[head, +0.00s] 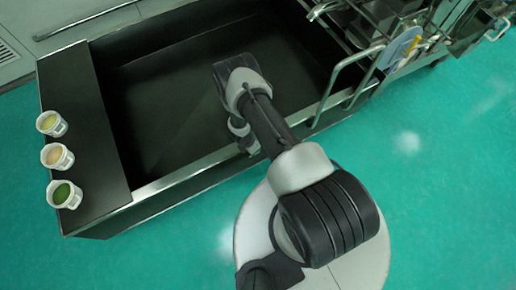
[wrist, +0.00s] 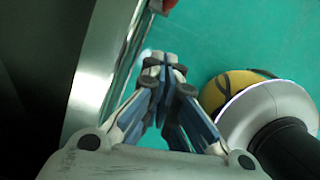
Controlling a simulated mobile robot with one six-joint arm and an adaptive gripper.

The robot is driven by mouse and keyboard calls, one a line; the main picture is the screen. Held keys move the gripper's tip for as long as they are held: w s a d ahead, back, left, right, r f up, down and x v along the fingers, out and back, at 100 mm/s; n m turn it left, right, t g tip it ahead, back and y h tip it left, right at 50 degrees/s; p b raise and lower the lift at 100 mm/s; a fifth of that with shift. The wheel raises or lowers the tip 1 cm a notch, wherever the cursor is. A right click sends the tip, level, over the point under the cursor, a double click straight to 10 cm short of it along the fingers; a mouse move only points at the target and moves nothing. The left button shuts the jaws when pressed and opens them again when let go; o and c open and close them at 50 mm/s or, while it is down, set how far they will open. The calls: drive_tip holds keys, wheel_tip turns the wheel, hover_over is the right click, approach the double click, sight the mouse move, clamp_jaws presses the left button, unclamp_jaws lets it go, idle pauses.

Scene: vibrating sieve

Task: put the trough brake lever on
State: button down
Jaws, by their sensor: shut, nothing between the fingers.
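The dark trough (head: 185,85) with a bright steel rim fills the upper middle of the head view. Its steel rim (wrist: 100,75) also runs along the left of the wrist view. A small red part (wrist: 168,5) sits at the rim's outer side, cut off by the top edge of the wrist view; I cannot tell whether it is the brake lever. My gripper (wrist: 163,64) is shut and empty, beside the rim on its outer side, apart from the red part. In the head view my arm hides the fingers, and no lever can be made out.
Three white cups (head: 56,157) with coloured contents stand on the dark ledge (head: 85,110) at the left. A metal tube frame (head: 345,65) and equipment stand at the upper right. Green floor (head: 440,170) is clear at the right.

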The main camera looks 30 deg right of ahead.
drive_tip(key=w+d+f+b, duration=0.1)
drive_tip(key=d+f+b, duration=0.5)
drive_tip(key=f, duration=0.2)
drive_tip(key=shift+w, duration=0.15)
